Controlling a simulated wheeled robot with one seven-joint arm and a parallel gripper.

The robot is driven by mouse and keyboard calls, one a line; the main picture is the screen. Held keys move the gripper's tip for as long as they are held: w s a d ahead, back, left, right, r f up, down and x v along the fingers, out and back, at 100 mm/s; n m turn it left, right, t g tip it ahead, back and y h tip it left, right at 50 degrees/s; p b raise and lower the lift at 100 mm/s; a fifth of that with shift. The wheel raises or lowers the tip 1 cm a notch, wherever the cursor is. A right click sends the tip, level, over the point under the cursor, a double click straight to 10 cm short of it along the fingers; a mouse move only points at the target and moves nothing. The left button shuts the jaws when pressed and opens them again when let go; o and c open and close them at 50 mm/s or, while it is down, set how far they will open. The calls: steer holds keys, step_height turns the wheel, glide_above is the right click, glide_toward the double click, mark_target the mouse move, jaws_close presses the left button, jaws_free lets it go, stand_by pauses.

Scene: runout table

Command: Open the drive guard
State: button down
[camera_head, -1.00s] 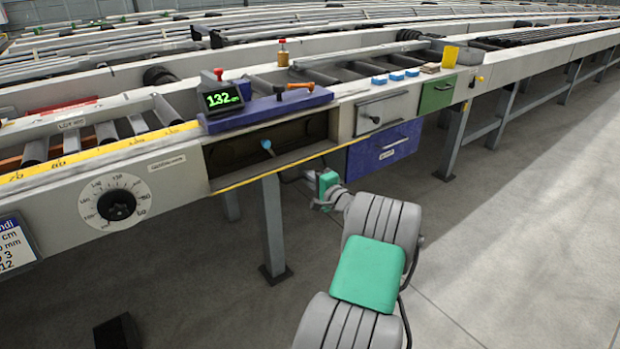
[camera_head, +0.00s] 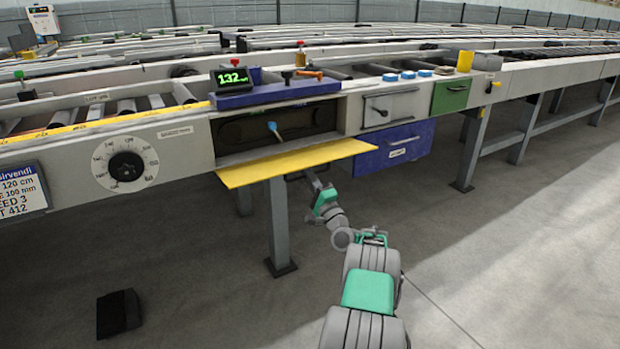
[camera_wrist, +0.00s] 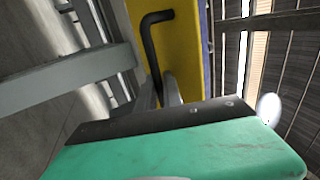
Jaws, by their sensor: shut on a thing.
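The drive guard (camera_head: 295,163) is a yellow flap below a dark opening in the beam (camera_head: 240,133). It is swung down and juts outward, its broad upper face showing. Inside the opening is a blue-tipped lever (camera_head: 273,129). In the wrist view the guard's yellow face (camera_wrist: 182,50) carries a black bent handle (camera_wrist: 148,42). My gripper (camera_wrist: 168,92) is shut on the handle's near end; its body partly hides the grip. In the head view my gripper (camera_head: 311,178) is just under the flap, partly hidden by it.
A dial (camera_head: 126,166) is left of the opening. A grey panel (camera_head: 391,108), a blue drawer (camera_head: 394,148) and a green panel (camera_head: 451,94) are to the right. A table leg (camera_head: 278,225) stands below the guard, close to my arm. The floor in front is mostly clear.

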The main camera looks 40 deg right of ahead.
steer(key=shift+s+d, duration=0.15)
steer(key=c, duration=1.6)
jaws_free()
steer(key=shift+c, duration=0.2)
steer(key=shift+o, duration=0.7)
steer(key=shift+r, duration=0.1)
steer(key=shift+a, duration=0.2)
steer(key=v, duration=0.7)
steer(key=shift+s+f+p, duration=0.25)
steer(key=shift+f+p, duration=0.05)
steer(key=shift+p, duration=0.1)
steer(key=shift+a, duration=0.1)
